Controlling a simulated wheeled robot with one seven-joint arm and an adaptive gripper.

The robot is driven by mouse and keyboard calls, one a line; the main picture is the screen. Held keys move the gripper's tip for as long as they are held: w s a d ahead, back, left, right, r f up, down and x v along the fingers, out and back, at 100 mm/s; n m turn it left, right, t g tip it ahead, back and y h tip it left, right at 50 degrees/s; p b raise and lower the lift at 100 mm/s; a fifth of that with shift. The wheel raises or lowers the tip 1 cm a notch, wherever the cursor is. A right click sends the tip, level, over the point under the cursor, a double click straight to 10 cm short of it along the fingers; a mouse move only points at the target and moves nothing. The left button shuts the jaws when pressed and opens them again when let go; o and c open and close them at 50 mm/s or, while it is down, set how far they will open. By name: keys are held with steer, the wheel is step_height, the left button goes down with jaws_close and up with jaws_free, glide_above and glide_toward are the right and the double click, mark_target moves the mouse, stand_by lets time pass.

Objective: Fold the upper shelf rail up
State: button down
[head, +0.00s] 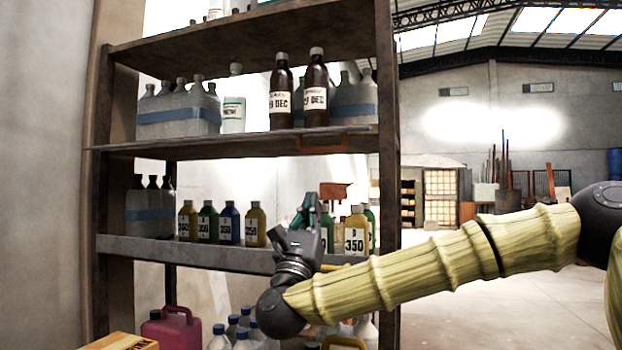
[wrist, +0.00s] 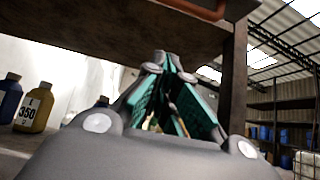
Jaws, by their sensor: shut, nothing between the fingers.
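The upper shelf rail (head: 230,143) is a thin strip along the front of the upper bottle shelf, lying about flat and edge-on to me. Its orange handle (head: 322,143) hangs at the right part of the strip. The handle also shows at the top edge of the wrist view (wrist: 200,8). My gripper (head: 313,200) points upward in front of the lower shelf, below the handle and apart from it. In the wrist view its teal-padded fingers (wrist: 168,62) meet at the tips, with nothing between them. The arm and gripper hide part of the lower shelf.
Two brown bottles (head: 315,85) and several clear bottles stand above the upper rail. The lower shelf's grey rail (head: 190,252) stands upright before several coloured bottles (head: 255,225). A wooden post (head: 387,180) bounds the shelf on the right. Open floor (head: 500,320) lies beyond.

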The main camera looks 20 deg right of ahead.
step_height(320, 180, up, 9)
steer(key=w+d, duration=0.2)
steer(key=shift+w, duration=0.35)
steer(key=shift+a+f, duration=0.1)
stand_by(0.4)
steer(key=shift+p, duration=0.3)
